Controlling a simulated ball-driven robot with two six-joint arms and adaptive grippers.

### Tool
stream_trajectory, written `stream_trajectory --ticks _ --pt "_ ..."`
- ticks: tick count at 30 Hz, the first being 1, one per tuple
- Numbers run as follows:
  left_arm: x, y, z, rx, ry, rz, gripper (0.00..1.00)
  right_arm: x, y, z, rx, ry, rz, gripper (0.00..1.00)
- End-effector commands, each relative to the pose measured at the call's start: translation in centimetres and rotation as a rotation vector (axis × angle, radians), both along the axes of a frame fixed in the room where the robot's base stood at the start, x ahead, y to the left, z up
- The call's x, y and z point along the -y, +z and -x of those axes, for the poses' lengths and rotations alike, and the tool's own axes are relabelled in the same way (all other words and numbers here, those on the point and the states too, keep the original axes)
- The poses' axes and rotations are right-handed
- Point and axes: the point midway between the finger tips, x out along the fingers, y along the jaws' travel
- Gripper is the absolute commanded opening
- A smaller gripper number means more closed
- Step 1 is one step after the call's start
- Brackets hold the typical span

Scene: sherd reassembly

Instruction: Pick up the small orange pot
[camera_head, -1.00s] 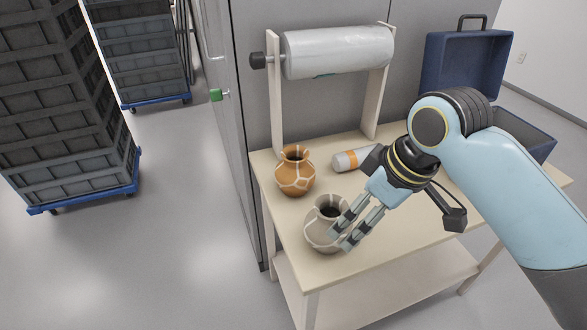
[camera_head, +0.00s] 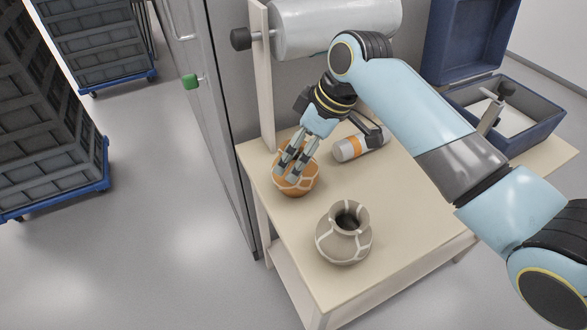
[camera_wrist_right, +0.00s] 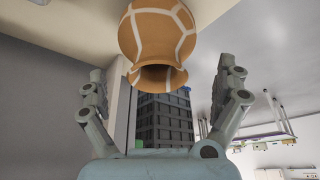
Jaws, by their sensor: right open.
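The small orange pot (camera_head: 297,184) with pale crack lines stands on the left part of the table in the head view. My right gripper (camera_head: 291,165) is at its top, and its fingers hide the pot's neck and mouth. In the right wrist view the pot (camera_wrist_right: 157,30) shows at the top centre, its mouth towards the camera. There the open right gripper (camera_wrist_right: 161,85) has one finger on each side, with a gap between the fingers and the pot. My left gripper does not show.
A grey-brown pot (camera_head: 343,236) with pale lines stands near the table's front. A white and orange cylinder (camera_head: 359,146) lies beside my right gripper. A film roll (camera_head: 335,22) on a wooden stand is behind. An open blue case (camera_head: 545,128) is at the right.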

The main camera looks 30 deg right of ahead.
Motion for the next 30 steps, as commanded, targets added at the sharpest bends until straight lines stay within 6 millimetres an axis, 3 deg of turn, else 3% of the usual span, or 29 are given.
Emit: stream_trajectory --ticks 5,12,21,30 --pt "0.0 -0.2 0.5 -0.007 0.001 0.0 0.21 -0.4 -1.4 -0.5 -0.001 0.0 0.0 1.0" --pt "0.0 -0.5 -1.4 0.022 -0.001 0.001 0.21 -1.2 -4.7 -1.9 -0.002 -0.001 0.0 1.0" --pt "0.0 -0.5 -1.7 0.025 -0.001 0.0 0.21 -1.4 -5.3 -2.1 0.002 0.001 0.0 1.0" --pt "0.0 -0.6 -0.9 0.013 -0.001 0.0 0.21 -1.4 -5.3 -2.1 0.001 0.001 0.001 0.63"
